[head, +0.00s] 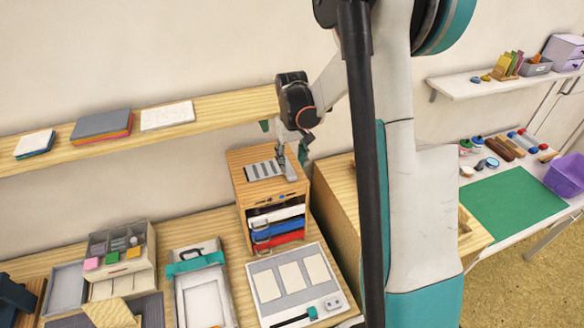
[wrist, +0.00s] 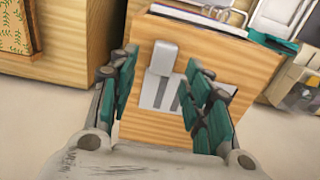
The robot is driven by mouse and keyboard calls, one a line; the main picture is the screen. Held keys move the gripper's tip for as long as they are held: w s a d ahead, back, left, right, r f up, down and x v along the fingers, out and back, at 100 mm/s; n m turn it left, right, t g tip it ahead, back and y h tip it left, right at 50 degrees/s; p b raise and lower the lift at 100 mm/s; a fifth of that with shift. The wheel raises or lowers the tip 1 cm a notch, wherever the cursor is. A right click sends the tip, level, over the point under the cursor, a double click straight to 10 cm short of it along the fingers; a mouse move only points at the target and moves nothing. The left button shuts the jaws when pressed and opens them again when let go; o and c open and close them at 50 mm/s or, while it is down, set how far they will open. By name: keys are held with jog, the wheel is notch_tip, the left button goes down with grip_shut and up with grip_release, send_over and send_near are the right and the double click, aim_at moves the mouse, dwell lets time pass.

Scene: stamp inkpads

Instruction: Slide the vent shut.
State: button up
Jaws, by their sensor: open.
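The vent is a light grey slotted plate (head: 262,171) on top of a wooden drawer cabinet. Its slots look dark in the wrist view, where part of the plate (wrist: 150,94) shows between my fingers. A raised grey tab (wrist: 162,57) stands at one end of the plate, and in the head view this tab (head: 289,172) is at the plate's right end. My gripper (wrist: 163,95) is open above the cabinet top, with one teal-padded finger on each side of the vent and nothing held. In the head view, my gripper (head: 292,152) is just above the tab; contact cannot be told.
The cabinet (head: 240,185) has white, blue and red trays in front. A wooden box (head: 335,185) stands close on its right. A wall shelf (head: 220,105) runs behind. A tray with cream cards (head: 325,275) lies in front, and a grey organizer (head: 140,265) stands left.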

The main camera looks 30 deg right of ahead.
notch_tip(320, 180, up, 8)
jog(key=shift+f, duration=0.15)
dwell(0.6)
jog(key=s+a+n+t+b, duration=0.2)
jog(key=s+a+t+b, duration=0.2)
jog(key=s+a+b, duration=0.75)
jog(key=s+a+f+t+b, duration=0.3)
jog(key=s+a+f+b, duration=0.2)
jog(key=s+f+b, duration=0.3)
notch_tip(320, 180, down, 2)
jog(key=s, duration=0.3)
jog(key=shift+f+b, duration=0.25)
jog(key=shift+b, duration=0.1)
